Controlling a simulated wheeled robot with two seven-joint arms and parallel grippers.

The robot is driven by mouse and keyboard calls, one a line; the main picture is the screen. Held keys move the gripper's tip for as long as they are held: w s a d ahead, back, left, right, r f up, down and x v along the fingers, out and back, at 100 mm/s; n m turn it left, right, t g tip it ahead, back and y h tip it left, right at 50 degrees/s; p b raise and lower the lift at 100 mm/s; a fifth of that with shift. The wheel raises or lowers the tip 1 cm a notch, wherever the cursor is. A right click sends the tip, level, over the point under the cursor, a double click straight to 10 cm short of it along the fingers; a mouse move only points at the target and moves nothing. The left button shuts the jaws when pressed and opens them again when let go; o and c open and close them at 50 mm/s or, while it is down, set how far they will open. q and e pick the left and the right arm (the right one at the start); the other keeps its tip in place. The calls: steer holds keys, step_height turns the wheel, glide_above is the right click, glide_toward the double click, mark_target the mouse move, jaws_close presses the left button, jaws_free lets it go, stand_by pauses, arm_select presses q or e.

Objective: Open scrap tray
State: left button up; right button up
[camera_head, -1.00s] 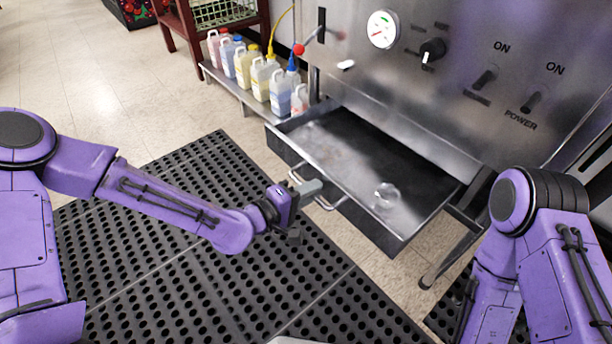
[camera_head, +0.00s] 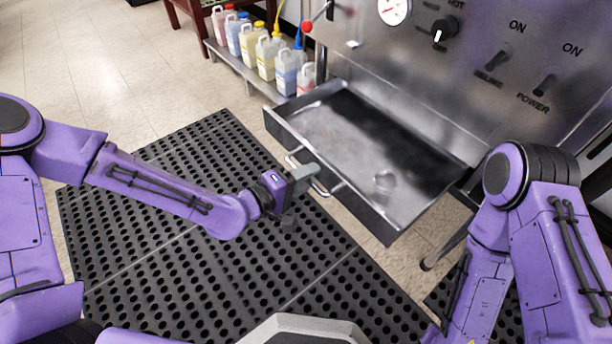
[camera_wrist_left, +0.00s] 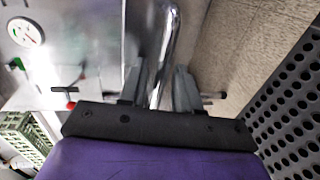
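The scrap tray (camera_head: 384,228) is a wide, shallow metal drawer standing out from the front of the steel machine. Its inside shows, with a small clear round object (camera_head: 385,182) lying near the right end. A bar handle (camera_head: 333,189) runs along its front face. My left gripper (camera_head: 306,173) is at this handle. In the left wrist view the shiny bar (camera_wrist_left: 168,45) passes between the two grey fingers (camera_wrist_left: 160,88), which are closed around it. The fingertips are partly hidden by the bar. My right arm shows at the right, but its gripper is out of view.
The steel machine (camera_head: 430,80) has a dial and several switches. Several coloured bottles (camera_head: 265,58) stand on a low shelf left of the tray. A black perforated mat (camera_head: 150,240) covers the floor in front, with free room there.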

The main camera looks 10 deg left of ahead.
arm_select(q)
steer(key=p+v, duration=0.3)
steer(key=v, duration=0.7)
steer(key=shift+s+a+p, duration=0.15)
steer(key=shift+s+p, duration=0.05)
steer(key=shift+p, duration=0.2)
